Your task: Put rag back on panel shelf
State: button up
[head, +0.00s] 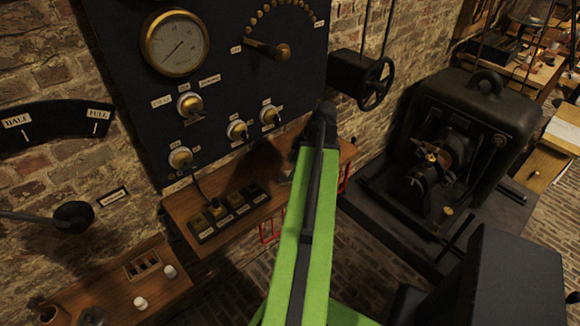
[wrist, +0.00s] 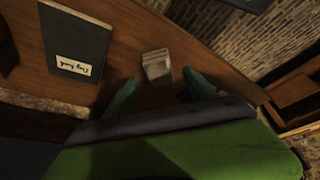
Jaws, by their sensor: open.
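A small pale grey folded bundle (wrist: 157,65), which looks like the rag, lies on a brown wooden surface in the wrist view. My gripper (wrist: 159,88) is open, with one dark green finger to each side and the bundle just beyond and between the fingertips. I cannot tell whether they touch it. In the head view my green arm reaches up to the right end of the wooden panel shelf (head: 185,207), below the dark panel (head: 225,85). The arm hides part of that shelf, and I cannot make out the rag there.
A dark green book with a label (wrist: 75,45) lies left of the bundle. A row of small labelled switches (head: 230,212) sits on the panel shelf. A lower bench (head: 110,290) holds white jars. A black machine (head: 440,150) stands at right.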

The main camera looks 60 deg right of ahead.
jog(key=p+v, duration=0.5)
jog(key=v, duration=0.2)
jog(key=shift+r, duration=0.15)
